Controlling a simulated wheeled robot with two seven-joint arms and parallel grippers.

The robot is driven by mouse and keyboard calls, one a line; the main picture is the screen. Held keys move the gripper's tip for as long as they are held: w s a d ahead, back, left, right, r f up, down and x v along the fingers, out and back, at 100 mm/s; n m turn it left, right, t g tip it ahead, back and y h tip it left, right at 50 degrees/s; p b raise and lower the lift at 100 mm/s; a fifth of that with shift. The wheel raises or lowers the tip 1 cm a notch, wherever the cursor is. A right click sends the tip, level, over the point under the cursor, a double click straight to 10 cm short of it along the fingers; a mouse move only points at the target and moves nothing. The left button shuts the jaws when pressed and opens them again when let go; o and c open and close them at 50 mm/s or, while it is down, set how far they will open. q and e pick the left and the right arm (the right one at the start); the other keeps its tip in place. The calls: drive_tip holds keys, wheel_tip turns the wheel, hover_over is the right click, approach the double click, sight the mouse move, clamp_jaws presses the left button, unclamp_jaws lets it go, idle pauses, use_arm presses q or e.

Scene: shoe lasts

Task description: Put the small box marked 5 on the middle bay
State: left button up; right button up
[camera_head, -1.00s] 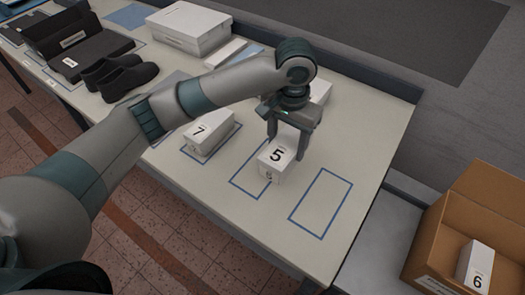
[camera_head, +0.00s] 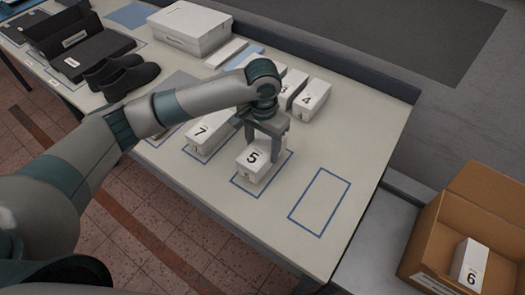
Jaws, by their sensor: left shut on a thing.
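The small white box marked 5 (camera_head: 254,162) is in or just above the middle blue-outlined bay (camera_head: 240,184) on the table; I cannot tell whether it touches the surface. My left gripper (camera_head: 263,138) is shut on the box from above, with a finger on either side. The blue outline shows around the box's near and right sides. The box marked 7 (camera_head: 202,133) sits in the bay to the left. The bay to the right (camera_head: 320,202) is empty. My right gripper is not in view.
The box marked 4 (camera_head: 311,100) stands behind, with other white boxes beside it, partly hidden by my arm. A cardboard carton (camera_head: 440,240) at the lower right holds the box marked 6 (camera_head: 470,266). Black shoes (camera_head: 122,77) and a large white box (camera_head: 189,27) are at the back left.

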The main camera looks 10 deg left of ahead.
sight(263, 147)
use_arm(q)
drive_tip(key=shift+f+p, duration=0.35)
drive_tip(key=shift+f, duration=1)
drive_tip(key=shift+f, duration=0.1)
drive_tip(key=o, duration=1.1)
drive_tip(key=shift+o, duration=0.2)
drive_tip(key=shift+r+b, duration=0.3)
drive_tip(key=shift+r, duration=0.45)
wheel_tip(263, 147, up, 11)
drive_tip(key=b, duration=0.2)
drive_tip(key=shift+f+b, duration=0.1)
drive_tip(key=shift+b, duration=0.2)
